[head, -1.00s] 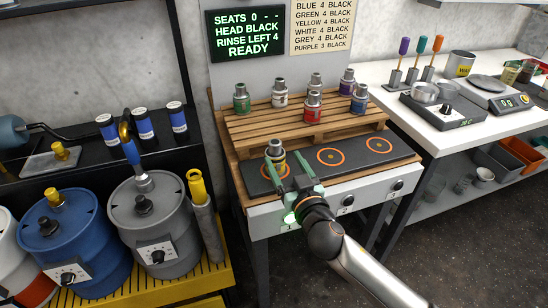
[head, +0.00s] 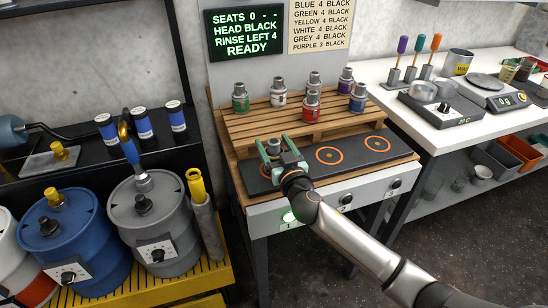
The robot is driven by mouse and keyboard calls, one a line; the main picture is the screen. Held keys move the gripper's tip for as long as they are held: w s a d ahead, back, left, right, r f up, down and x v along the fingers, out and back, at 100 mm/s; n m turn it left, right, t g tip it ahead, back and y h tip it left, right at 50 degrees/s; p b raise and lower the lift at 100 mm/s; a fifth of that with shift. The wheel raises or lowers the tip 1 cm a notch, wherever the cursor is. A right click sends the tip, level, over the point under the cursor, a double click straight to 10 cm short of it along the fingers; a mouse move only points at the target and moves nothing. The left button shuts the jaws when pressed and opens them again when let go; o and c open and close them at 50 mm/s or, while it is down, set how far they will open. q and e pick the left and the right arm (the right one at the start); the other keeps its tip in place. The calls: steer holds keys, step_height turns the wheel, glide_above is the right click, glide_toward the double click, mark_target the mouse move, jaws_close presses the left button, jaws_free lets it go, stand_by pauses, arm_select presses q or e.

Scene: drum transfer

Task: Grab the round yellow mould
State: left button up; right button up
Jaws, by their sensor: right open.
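I see nothing that is plainly a round yellow mould. A small grey-capped bottle (head: 274,147) stands on the dark strip at the left seat. Its yellow-banded body, seen a second ago, is now mostly hidden behind my right gripper. My right gripper (head: 275,142) is open, with its green fingers on either side of the bottle's cap in the picture. I cannot tell whether they touch it. My left gripper is not in view.
Several small bottles stand on the wooden rack (head: 240,124) behind. The middle and right ringed seats (head: 329,155) are empty. A blue drum (head: 70,245) and a grey drum (head: 152,225) stand at left. A white bench (head: 440,140) is at right.

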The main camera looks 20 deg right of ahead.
jaws_close()
stand_by(0.5)
steer(key=shift+r, duration=0.1)
